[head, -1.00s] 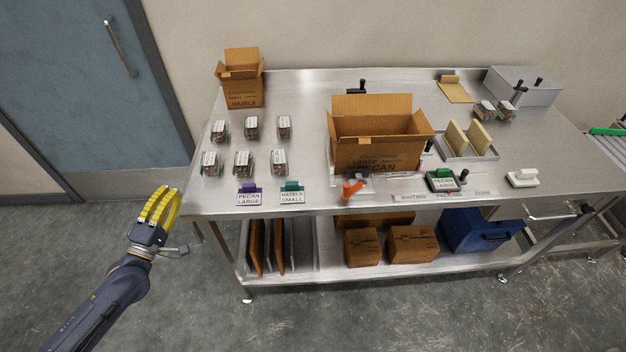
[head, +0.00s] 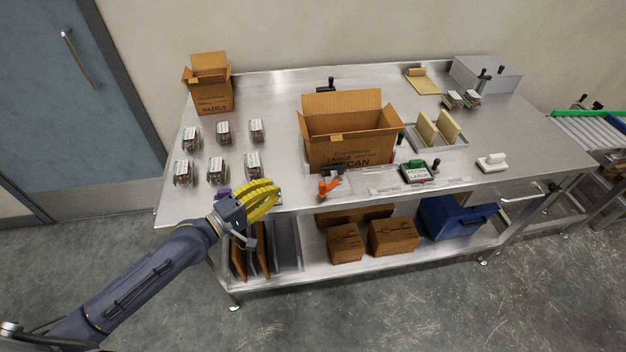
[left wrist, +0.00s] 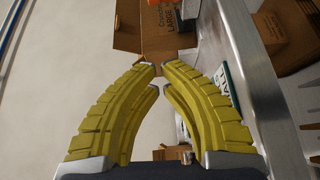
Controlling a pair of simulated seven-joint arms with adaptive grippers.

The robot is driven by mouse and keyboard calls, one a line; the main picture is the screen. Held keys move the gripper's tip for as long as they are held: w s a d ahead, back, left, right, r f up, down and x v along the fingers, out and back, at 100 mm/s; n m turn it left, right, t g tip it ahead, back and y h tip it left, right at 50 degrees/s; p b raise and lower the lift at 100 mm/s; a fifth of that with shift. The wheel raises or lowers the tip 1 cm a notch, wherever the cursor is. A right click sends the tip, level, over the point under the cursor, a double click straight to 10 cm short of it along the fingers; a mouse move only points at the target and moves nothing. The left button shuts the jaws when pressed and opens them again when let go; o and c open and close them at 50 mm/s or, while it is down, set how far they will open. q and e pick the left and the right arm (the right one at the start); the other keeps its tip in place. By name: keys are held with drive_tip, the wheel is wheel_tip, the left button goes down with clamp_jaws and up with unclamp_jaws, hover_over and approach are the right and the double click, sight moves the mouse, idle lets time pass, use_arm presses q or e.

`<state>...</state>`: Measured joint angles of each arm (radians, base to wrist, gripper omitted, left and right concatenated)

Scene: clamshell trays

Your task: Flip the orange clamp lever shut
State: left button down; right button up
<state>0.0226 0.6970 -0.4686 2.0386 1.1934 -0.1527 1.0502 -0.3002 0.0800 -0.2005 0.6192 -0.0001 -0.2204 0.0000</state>
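The orange clamp lever (head: 328,188) stands at the front edge of the table, just in front of the large open pecan carton (head: 350,151), and it sticks up at a tilt. A black part (head: 333,169) of the clamp shows behind it. In the left wrist view an orange patch at the top edge looks like the lever (left wrist: 189,9), partly cut off. My left gripper (head: 277,194) is over the table's front edge, left of the lever and apart from it. My right gripper is not in view.
Several clamshell trays (head: 224,132) stand on the left of the steel table (head: 285,100). A hazels carton (head: 211,91) is behind them. A green-topped stamp (head: 415,172) and a white-handled block (head: 492,163) lie to the right. Boxes (head: 394,238) sit on the lower shelf.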

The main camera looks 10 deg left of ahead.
sight(331, 182)
use_arm(q)
drive_tip(key=x, duration=0.9)
drive_tip(key=shift+s+d, duration=0.25)
drive_tip(key=shift+s, duration=0.05)
drive_tip(key=shift+s+d, duration=0.35)
drive_tip(key=shift+d, duration=0.3)
drive_tip(key=shift+s+d, duration=0.4)
drive_tip(key=shift+d, duration=0.25)
drive_tip(key=shift+f, duration=0.1)
